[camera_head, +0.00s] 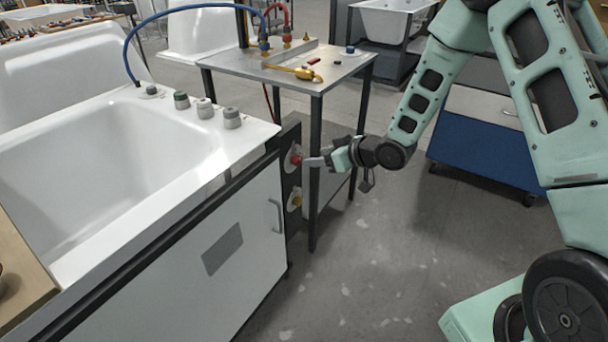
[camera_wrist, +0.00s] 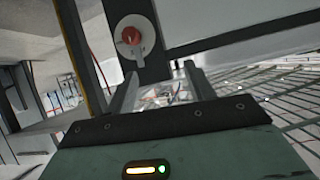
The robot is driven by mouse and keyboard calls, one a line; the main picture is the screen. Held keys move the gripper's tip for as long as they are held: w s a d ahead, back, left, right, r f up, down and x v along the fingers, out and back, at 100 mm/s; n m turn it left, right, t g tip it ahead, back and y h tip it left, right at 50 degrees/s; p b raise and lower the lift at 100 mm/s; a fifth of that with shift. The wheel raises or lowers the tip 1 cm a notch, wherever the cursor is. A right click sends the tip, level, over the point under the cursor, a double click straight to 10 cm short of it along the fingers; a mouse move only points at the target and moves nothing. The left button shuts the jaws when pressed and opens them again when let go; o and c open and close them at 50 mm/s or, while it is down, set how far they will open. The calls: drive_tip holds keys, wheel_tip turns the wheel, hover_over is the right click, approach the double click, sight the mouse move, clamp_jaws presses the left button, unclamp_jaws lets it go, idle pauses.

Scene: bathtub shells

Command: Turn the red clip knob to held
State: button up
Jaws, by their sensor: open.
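The red clip knob (camera_head: 296,159) sits on the dark upright panel at the right end of the bathtub's stand. In the wrist view the red knob (camera_wrist: 131,36) is on a pale round plate, with a light grey pointer below it. My gripper (camera_head: 312,161) reaches the panel from the right, its fingertips close to the knob. In the wrist view my gripper (camera_wrist: 157,82) has its two fingers apart, with nothing between them. The knob shows above and left of the gap between the fingertips. I cannot tell whether a finger touches the pointer.
A yellow knob (camera_head: 296,200) is below the red one on the same panel. A metal table (camera_head: 290,72) with hoses and a brass tool stands behind, its leg near my gripper. The white bathtub (camera_head: 100,150) is on the left. The floor (camera_head: 370,270) in front is clear.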

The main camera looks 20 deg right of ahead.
sight(300, 161)
drive_tip(key=s+d+f+m+t+y+b, duration=0.15)
drive_tip(key=d+f+t+y+b, duration=0.25)
drive_tip(key=d+f, duration=0.6)
drive_tip(key=x, duration=1.6)
drive_tip(key=shift+a+r, duration=0.1)
drive_tip(key=shift+a, duration=0.55)
drive_tip(key=c, duration=1)
